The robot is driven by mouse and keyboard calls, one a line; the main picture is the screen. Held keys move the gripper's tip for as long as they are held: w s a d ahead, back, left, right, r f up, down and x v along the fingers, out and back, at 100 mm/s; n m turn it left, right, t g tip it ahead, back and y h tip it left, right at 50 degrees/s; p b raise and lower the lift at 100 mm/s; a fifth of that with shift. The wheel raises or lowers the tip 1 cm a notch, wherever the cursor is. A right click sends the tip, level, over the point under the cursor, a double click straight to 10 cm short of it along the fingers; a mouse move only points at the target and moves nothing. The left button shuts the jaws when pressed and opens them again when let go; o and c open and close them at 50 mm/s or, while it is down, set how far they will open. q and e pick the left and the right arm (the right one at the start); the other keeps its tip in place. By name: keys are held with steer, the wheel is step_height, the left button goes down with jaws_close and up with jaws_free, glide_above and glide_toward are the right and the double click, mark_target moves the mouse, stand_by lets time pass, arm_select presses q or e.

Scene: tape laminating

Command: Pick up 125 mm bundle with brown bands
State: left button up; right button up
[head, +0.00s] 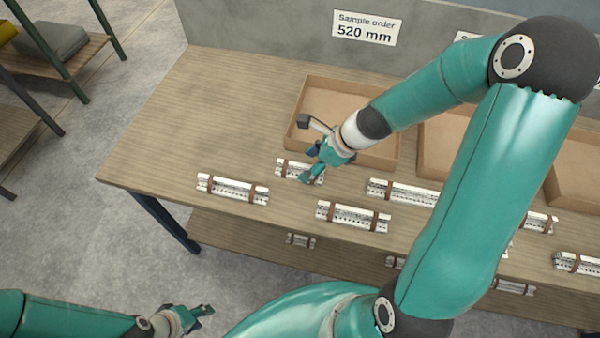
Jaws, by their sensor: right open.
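Several silvery bundles with brown bands lie on the wooden table (150,150). The shortest fully placed on the top that I can make out is a small bundle (288,168) in front of the left cardboard tray. My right gripper (312,172) is open at its right end, partly covering it. I cannot tell whether the fingers touch it. Longer bundles lie nearby: one to the left (232,189), one in front (353,216), and one to the right (402,192). My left gripper (203,314) is low at the bottom left, away from the table; its jaw state is unclear.
An open cardboard tray (312,92) stands behind the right gripper, with more trays (438,140) to the right. A sign (366,28) reads "Sample order 520 mm". Smaller bundles (300,240) lie on a lower shelf. The table's left end is clear.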

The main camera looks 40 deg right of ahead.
mark_target(295, 172)
steer(key=x, duration=0.1)
steer(key=b+x, duration=0.1)
steer(key=x, duration=0.1)
steer(key=b+x, duration=0.1)
steer(key=shift+w+d+f, duration=0.1)
steer(key=shift+d+f, duration=0.1)
steer(key=shift+w+a+f, duration=0.25)
steer(key=shift+w+f, duration=0.05)
steer(key=shift+f, duration=0.1)
jaws_close()
steer(key=shift+r, duration=0.15)
